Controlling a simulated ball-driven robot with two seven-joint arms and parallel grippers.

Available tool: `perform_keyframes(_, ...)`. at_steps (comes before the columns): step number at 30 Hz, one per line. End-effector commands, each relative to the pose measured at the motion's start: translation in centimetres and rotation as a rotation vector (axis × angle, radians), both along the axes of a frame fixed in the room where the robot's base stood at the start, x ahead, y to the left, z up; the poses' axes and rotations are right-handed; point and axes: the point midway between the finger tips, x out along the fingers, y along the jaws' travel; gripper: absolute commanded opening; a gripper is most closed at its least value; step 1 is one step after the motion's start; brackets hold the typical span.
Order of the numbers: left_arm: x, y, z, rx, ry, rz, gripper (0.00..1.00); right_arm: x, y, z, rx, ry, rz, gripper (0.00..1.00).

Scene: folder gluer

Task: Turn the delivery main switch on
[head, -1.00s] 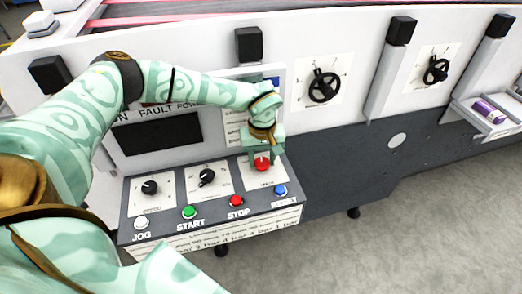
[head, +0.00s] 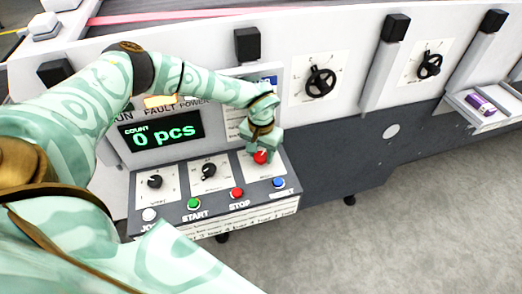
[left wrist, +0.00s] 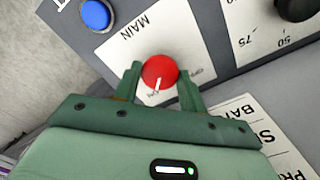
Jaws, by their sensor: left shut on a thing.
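The main switch is a red round knob (head: 261,157) with a white pointer, on its own plate at the right of the sloped control panel (head: 217,199). In the left wrist view the knob (left wrist: 160,69) sits on a white plate lettered MAIN (left wrist: 136,33), and its pointer is at the ON mark. My left gripper (head: 259,150) is over the knob from above and shut on it, one finger on each side. The display (head: 162,132) is lit and reads 0 pcs. My right gripper is not in view.
Two black dials (head: 155,181) are left of the knob. A green START button (head: 193,204), a red STOP button (head: 237,194) and a blue button (head: 278,182) line the panel's front. Handwheels (head: 321,81) are on the machine wall. Grey floor is clear at the right.

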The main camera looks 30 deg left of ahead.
Motion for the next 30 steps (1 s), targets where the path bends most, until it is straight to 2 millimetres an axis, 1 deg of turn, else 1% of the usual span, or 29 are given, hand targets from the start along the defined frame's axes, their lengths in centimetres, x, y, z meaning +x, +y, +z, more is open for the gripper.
perform_keyframes(14,0.1,0.0,0.1,0.000,-0.002,-0.017,0.18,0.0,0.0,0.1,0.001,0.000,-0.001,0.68)
perform_keyframes(15,0.1,0.0,0.1,0.000,-0.002,-0.016,0.44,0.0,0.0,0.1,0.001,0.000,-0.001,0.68)
perform_keyframes(17,0.1,0.0,0.1,0.000,-0.002,-0.016,0.61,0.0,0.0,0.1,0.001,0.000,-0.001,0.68)
perform_keyframes(18,0.1,0.0,0.1,0.000,-0.002,-0.016,0.63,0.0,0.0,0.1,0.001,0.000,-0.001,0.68)
perform_keyframes(26,0.0,0.0,0.1,0.000,-0.001,-0.015,0.63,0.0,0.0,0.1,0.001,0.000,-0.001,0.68)
perform_keyframes(29,0.1,0.0,0.9,-0.001,-0.003,-0.014,0.63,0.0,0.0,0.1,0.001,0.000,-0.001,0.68)
perform_keyframes(30,0.2,0.0,1.4,-0.001,-0.004,-0.015,0.63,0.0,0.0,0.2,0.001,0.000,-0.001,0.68)
